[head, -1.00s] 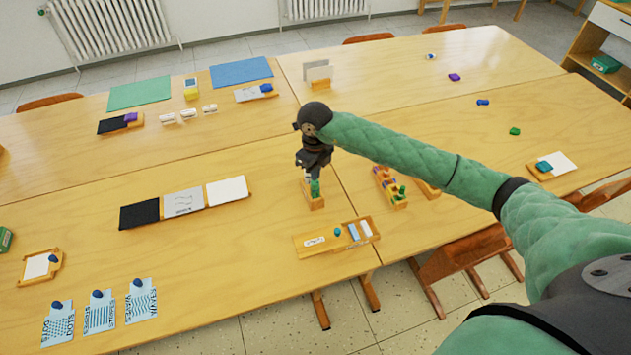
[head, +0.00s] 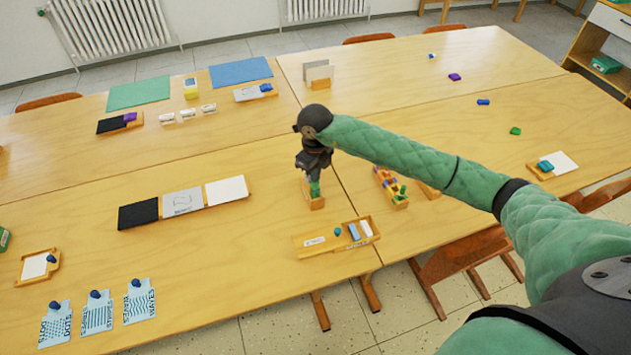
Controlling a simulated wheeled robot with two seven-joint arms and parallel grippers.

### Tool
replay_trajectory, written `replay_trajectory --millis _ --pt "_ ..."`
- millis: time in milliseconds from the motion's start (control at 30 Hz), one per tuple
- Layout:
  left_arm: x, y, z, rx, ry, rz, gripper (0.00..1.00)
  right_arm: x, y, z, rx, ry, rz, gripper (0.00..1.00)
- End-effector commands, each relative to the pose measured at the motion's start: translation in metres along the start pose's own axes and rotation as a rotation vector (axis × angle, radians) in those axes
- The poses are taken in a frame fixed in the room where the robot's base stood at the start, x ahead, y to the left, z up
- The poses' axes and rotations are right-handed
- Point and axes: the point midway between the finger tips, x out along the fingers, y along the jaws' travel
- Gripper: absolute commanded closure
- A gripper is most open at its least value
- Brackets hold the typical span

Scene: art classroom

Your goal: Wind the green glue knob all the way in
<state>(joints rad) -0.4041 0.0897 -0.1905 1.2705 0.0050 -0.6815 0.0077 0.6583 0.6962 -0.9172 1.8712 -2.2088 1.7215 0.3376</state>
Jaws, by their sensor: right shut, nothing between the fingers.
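A green glue piece (head: 315,189) stands upright in a small wooden holder (head: 316,203) near the middle of the table. My right gripper (head: 314,176) comes down directly over it, pointing downward. Its fingers look closed at the top of the green piece, with nothing seen held between them. The dark gripper hides the upper part of the glue, so I cannot tell whether the fingertips touch it or how far its knob is wound. My left gripper is out of view.
A wooden rack (head: 391,187) with several coloured items stands to the right of the holder. A wooden tray (head: 318,246) with small blocks lies in front. Black, grey and white cards (head: 183,202) lie to the left. Table between these is clear.

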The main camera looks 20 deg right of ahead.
Motion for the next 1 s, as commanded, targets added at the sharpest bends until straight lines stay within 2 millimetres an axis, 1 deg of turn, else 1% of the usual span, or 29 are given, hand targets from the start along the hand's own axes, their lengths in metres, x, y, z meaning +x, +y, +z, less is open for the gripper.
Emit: replay_trajectory --millis 400,1000 --pt "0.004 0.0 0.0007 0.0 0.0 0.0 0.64 0.005 -0.0001 0.0 0.0 0.0 0.0 1.0" --pt "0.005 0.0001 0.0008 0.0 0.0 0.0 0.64 -0.0047 0.0001 -0.0001 0.0 0.0 0.0 1.0"
